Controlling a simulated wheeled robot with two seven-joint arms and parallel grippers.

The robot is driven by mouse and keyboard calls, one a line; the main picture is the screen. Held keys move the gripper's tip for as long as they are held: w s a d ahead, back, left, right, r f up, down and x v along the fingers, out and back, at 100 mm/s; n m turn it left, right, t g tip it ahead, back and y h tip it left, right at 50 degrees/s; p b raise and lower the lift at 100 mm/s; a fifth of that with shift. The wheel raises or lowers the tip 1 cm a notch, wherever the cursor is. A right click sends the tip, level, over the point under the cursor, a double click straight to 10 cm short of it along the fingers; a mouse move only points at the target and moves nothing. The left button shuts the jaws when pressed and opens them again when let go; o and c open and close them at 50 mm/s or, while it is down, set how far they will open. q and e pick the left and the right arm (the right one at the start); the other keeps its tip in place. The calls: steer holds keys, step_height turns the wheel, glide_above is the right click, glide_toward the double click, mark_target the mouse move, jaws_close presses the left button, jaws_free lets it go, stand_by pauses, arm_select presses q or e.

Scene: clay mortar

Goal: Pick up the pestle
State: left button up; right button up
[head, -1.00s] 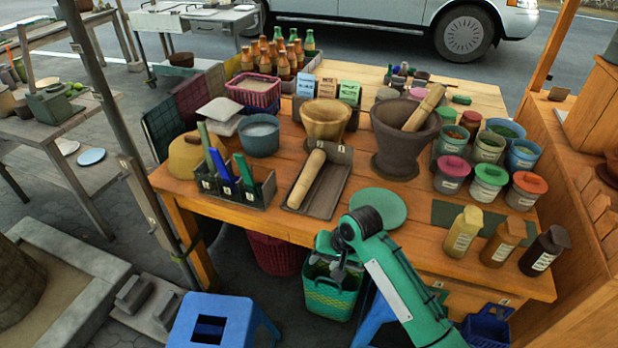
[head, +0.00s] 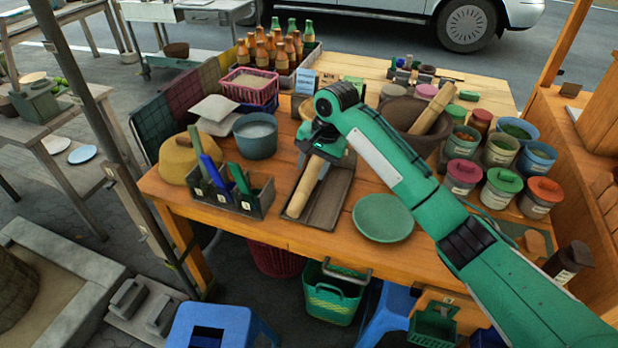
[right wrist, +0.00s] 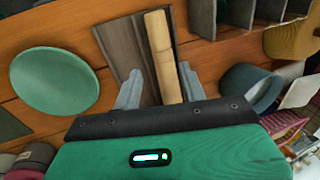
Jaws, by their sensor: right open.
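A pale wooden pestle (head: 305,187) lies in a dark shallow tray (head: 328,207) on the wooden table. My right gripper (head: 322,151) is over the far end of this pestle, partly hiding it. In the right wrist view the pestle (right wrist: 161,55) passes between the two spread fingers of my open right gripper (right wrist: 160,92), with a gap on each side; I cannot tell the height left between them. A second pestle (head: 433,109) leans in a dark clay mortar (head: 397,108), partly hidden by my right arm. My left gripper is out of view.
A green plate (head: 383,218) lies right of the tray. A divided box (head: 232,194) with blue and green items stands left of it, and a grey-blue bowl (head: 256,136) behind. Several lidded pots (head: 500,188) crowd the right side.

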glide_above(300, 196)
steer(key=d, duration=0.2)
steer(key=x, duration=0.4)
steer(key=s+d+x, duration=0.1)
steer(key=x, duration=0.1)
steer(key=shift+w+f, duration=0.1)
steer(key=shift+f, duration=0.45)
steer(key=x, duration=0.5)
steer(key=shift+p, duration=0.35)
steer(key=shift+a+f, duration=0.1)
steer(key=shift+f, duration=0.15)
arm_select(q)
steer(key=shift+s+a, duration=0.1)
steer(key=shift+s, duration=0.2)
arm_select(e)
steer(key=shift+c, duration=0.4)
steer(key=c, duration=0.7)
jaws_close()
steer(key=shift+r, duration=0.15)
